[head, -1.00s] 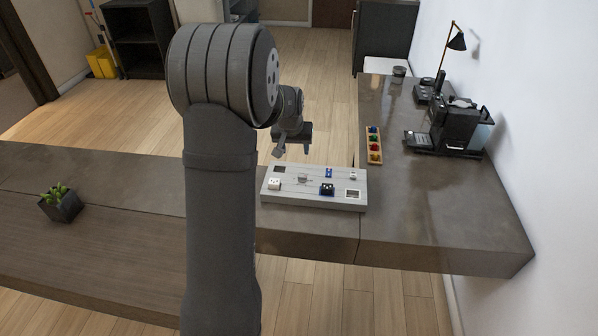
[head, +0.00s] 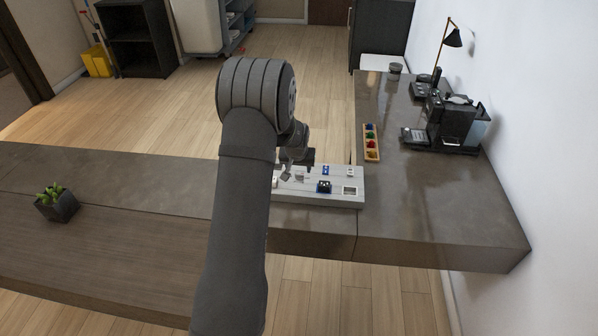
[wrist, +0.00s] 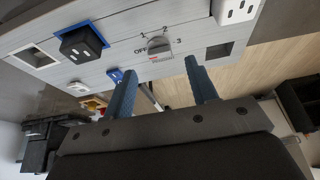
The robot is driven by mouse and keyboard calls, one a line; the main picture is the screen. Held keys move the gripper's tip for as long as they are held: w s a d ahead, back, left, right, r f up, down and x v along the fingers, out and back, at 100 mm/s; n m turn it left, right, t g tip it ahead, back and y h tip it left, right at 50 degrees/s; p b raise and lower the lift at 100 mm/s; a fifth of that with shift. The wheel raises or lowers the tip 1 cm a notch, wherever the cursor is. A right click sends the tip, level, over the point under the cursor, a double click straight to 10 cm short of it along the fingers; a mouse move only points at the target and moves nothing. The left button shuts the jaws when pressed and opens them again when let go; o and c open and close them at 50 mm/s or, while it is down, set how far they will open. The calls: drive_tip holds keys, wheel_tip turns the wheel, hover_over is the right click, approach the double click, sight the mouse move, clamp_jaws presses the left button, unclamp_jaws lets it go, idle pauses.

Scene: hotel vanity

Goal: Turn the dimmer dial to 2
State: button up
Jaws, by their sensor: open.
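The dimmer dial (wrist: 158,46) is a small grey knob on the white panel (wrist: 115,50), with OFF, 1, 2 and 3 printed around it and a red mark beside it in the wrist view. I cannot tell which label it points to. My gripper (wrist: 160,66) is open, its two blue fingers apart on either side of the dial's line and just short of it, with nothing between them. In the head view my gripper (head: 296,160) is over the left part of the panel (head: 335,199) and mostly hides the dial.
The panel also carries a black socket block (wrist: 82,44) on a blue frame, a white socket block (wrist: 235,10), a blue switch (wrist: 115,75) and square recesses. A tray of coloured pieces (head: 371,143) and a coffee machine (head: 455,125) stand right of the panel. A potted plant (head: 56,203) is far left.

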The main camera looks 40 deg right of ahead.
sight(299, 174)
drive_tip(key=shift+x, duration=1.95)
drive_tip(key=c, duration=1)
